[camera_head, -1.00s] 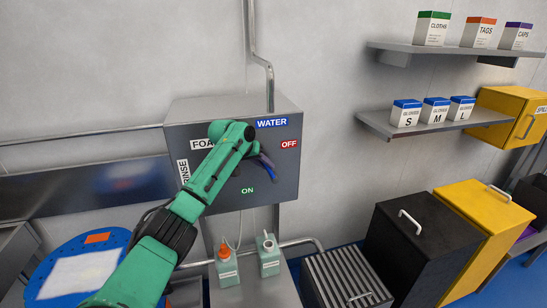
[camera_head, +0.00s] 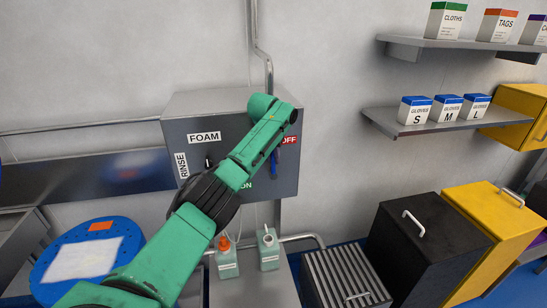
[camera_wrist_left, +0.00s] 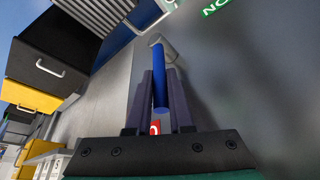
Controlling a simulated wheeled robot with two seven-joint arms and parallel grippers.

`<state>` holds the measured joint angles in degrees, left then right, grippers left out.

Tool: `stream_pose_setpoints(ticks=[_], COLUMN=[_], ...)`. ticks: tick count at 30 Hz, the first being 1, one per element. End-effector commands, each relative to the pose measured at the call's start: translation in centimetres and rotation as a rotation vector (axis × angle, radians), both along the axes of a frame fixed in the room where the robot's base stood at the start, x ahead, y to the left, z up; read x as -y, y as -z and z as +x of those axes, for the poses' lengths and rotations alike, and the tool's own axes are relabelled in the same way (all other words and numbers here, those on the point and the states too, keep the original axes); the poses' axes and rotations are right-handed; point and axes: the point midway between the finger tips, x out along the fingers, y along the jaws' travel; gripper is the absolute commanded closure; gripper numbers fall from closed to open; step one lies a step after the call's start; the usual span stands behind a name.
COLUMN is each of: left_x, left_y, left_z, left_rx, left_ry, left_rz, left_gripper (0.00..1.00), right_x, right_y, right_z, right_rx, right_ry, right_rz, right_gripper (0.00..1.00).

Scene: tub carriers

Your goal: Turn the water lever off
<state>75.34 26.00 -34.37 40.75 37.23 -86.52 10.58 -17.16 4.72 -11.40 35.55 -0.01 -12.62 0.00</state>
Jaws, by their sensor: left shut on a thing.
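The water lever has a blue handle (camera_wrist_left: 161,80) on a grey metal pivot, seen in the left wrist view. My left gripper (camera_wrist_left: 161,73) has one dark finger on each side of the handle and is shut on it. The handle runs from the pivot toward the red OFF label (camera_wrist_left: 155,127), which is partly hidden between the fingers. The green ON label (camera_wrist_left: 216,5) is off to the upper right. In the head view, a bit of blue shows below the OFF label (camera_head: 289,140); my arm covers the WATER label and most of the lever. My right gripper is not in view.
The grey control box (camera_head: 180,112) on the wall also carries FOAM (camera_head: 204,138) and RINSE (camera_head: 181,166) labels. Two bottles (camera_head: 227,261) stand below it. A blue drum (camera_head: 50,272) is at left, bins (camera_head: 415,250) and shelves (camera_head: 450,122) at right.

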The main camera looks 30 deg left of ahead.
Motion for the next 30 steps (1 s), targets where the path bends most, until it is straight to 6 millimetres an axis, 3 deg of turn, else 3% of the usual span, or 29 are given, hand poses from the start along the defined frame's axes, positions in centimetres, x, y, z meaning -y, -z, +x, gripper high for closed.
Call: stream_pose_setpoints(ticks=[6, 7, 9, 22, 26, 30], left_x=[0.0, 0.0, 0.0, 0.1, 0.2, 0.5], left_y=[0.2, 0.2, 0.2, -0.4, -2.2, -5.3], left_z=[-0.1, -0.1, -0.1, -0.3, -1.0, -2.2], left_rx=[-0.007, -0.007, -0.006, -0.001, 0.003, 0.003], left_ry=[0.001, 0.001, 0.001, 0.0, 0.0, 0.0], left_rz=[0.0, 0.0, 0.0, 0.0, 0.002, 0.001], left_gripper=[1.0, 0.76, 0.5, 0.5, 0.5, 0.5], right_x=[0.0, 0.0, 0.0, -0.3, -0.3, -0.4], right_y=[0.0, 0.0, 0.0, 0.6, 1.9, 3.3], right_z=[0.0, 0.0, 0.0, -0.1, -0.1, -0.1], right_rx=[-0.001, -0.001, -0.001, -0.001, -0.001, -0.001], right_ry=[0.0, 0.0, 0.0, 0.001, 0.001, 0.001], right_rz=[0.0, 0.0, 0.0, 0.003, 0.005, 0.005], right_gripper=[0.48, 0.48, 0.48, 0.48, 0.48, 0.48])
